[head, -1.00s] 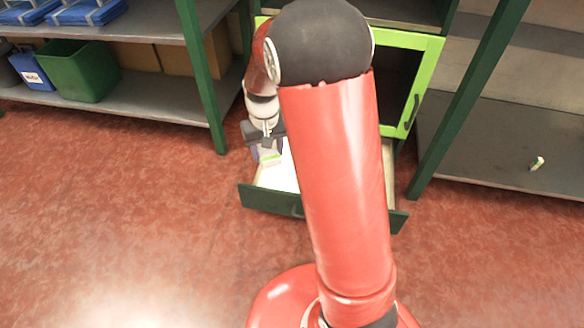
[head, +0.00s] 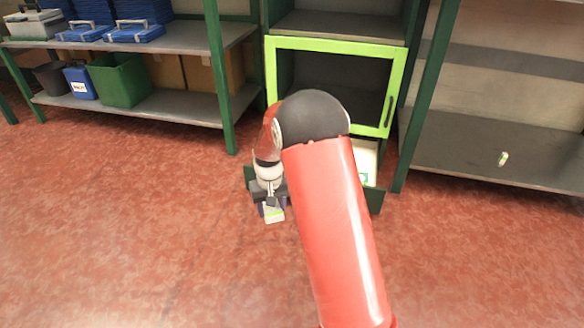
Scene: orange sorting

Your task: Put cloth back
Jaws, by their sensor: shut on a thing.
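My gripper (head: 271,206) is shut on a small white piece with a yellow-green stripe (head: 274,216). It is too small to tell whether this is folded cloth. The gripper hangs at the left end of the open drawer (head: 375,199), apparently just in front of its dark green front, above the red floor. Something white with a green mark (head: 366,158) shows inside the drawer on the right. My red arm hides most of the drawer and its middle.
Above the drawer stands a cabinet with a bright green door frame (head: 335,43) and dark handle. A small white-green object (head: 503,158) lies on the right grey shelf (head: 470,150). Left shelves hold a green bin (head: 122,80) and blue boxes (head: 138,31). The floor at left is clear.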

